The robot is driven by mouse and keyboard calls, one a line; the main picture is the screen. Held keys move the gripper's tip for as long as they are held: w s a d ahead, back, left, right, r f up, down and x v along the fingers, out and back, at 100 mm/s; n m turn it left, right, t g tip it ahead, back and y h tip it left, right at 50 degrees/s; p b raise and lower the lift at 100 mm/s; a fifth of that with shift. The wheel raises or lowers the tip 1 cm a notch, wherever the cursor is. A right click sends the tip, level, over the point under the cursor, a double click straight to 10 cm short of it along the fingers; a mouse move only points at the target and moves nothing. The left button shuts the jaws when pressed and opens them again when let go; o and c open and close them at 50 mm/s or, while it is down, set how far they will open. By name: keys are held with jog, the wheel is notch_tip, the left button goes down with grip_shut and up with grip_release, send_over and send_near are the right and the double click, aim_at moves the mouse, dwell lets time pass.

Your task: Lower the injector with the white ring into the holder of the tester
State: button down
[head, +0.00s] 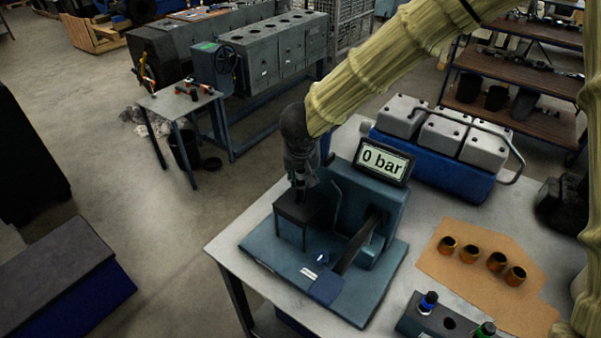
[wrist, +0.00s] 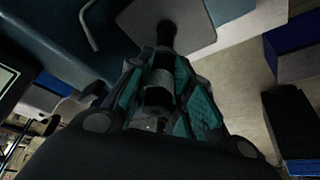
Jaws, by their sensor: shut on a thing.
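The blue-green tester (head: 372,200) stands on the light workbench, with a display reading "0 bar". Its holder (head: 303,212) is a dark block on legs at the tester's left side. My gripper (head: 301,190) is directly above the holder, pointing down. In the wrist view my gripper (wrist: 158,100) is shut around the injector (wrist: 158,75), which is dark with a pale band between the teal finger pads. The injector's far end meets the holder's plate (wrist: 190,22) in the wrist view. I cannot tell how deep it sits; the fingers hide part of it.
A rack (head: 420,322) at the front edge holds injectors with blue and green rings. Several brass sleeves (head: 470,254) stand on cardboard (head: 440,275). The tester's lever (head: 357,243) is right of the holder. A blue-based engine head (head: 430,165) is behind.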

aim_at(301, 186)
jog(key=shift+f, duration=1.45)
jog(key=shift+p, duration=0.8)
jog(key=shift+f+b, duration=0.45)
jog(key=shift+f, duration=0.9)
jog(key=shift+p, duration=0.7)
jog(key=c, duration=0.8)
grip_release()
